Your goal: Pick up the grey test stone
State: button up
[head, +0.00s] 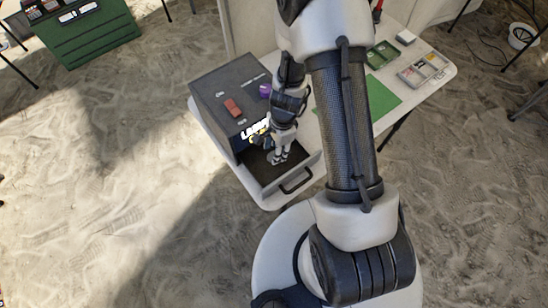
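My gripper (279,158) points down into the open drawer (293,168) of a dark grey box-shaped machine (213,97). Its white fingers are small in the picture, and I cannot tell whether they are open or shut. A small greyish patch shows by the fingertips, but I cannot make out for sure whether it is the grey test stone. The fingers and wrist hide part of the drawer floor.
The machine has a red switch (233,107), a purple item (265,90) on top and a lit sign (256,130). A green mat (383,98), a green tray (383,54) and a compartment tray (423,70) lie on the white table (440,62). Sand surrounds it.

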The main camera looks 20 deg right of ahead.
notch_tip(320, 180, down, 2)
jog(key=shift+a+f+b, duration=0.1)
jog(key=shift+b, duration=0.25)
jog(key=shift+c, duration=0.6)
jog(key=shift+r, duration=0.2)
jog(key=c, duration=0.8)
